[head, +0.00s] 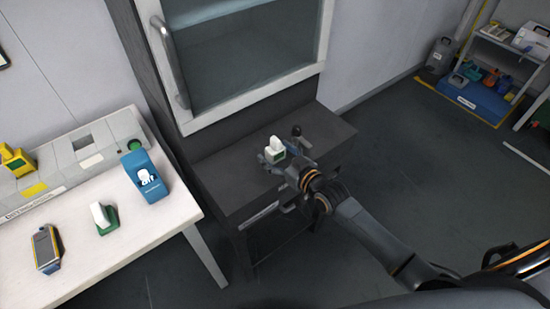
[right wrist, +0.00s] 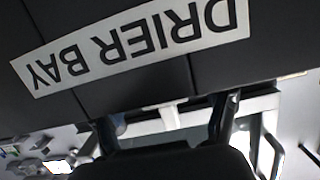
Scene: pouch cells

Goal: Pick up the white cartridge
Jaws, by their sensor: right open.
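A similar white block (head: 99,214) in a green base stands on the white table. My left gripper is not in view.
The white table (head: 150,232) also holds a blue container (head: 150,190) with white pieces, a yellow-grey handheld device (head: 46,249) and a grey station (head: 85,160). The cabinet (head: 240,60) rises behind the dark bench. A "DRIER BAY" label (right wrist: 130,45) fills the wrist view's upper part.

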